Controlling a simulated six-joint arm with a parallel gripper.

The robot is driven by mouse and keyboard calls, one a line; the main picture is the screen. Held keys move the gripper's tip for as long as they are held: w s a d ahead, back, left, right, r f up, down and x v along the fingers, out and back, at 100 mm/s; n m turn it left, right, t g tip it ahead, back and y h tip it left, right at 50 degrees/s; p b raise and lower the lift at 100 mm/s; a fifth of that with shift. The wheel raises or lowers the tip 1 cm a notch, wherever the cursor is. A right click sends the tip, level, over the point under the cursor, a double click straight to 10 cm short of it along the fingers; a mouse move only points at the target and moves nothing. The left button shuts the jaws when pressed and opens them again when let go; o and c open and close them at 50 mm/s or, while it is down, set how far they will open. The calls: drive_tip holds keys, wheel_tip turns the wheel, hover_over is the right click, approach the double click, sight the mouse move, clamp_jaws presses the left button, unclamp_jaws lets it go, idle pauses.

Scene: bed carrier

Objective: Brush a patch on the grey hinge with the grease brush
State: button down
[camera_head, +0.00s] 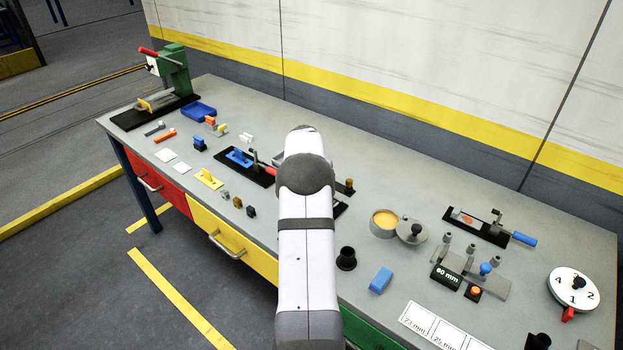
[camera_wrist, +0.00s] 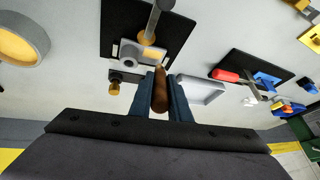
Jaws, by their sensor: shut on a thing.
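In the wrist view my gripper (camera_wrist: 161,88) is shut on the brown handle (camera_wrist: 160,98) of what appears to be the grease brush. The brush's far end cannot be made out clearly. Just beyond the handle, a grey fitting (camera_wrist: 128,50), likely the grey hinge, sits on a black plate (camera_wrist: 115,22). A grey bar (camera_wrist: 158,18) reaches to it, with an orange-yellow spot near its end. I cannot tell whether the brush touches the fitting. In the head view my arm hides the gripper, brush and fitting; only an edge of the plate (camera_head: 342,209) shows.
An open tin of orange-yellow content (camera_head: 385,221) and its grey lid (camera_head: 411,232) stand right of my arm. A red-handled fixture (camera_wrist: 228,75) and a pale grey tray (camera_wrist: 204,90) lie right in the wrist view. A small black block with a yellow knob (camera_wrist: 115,86) is close left of the fingers.

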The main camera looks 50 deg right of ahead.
drive_tip(key=shift+f+b, duration=0.6)
drive_tip(key=shift+b, duration=0.05)
idle(3.3)
drive_tip(key=shift+s, duration=0.15)
drive_tip(key=shift+s+b, duration=0.3)
drive_tip(key=shift+s, duration=0.6)
drive_tip(key=shift+s, duration=0.15)
drive_tip(key=shift+s+f, duration=0.1)
drive_tip(key=shift+s, duration=0.8)
drive_tip(key=shift+s, duration=0.1)
wheel_tip(320, 180, up, 7)
drive_tip(key=p, duration=0.4)
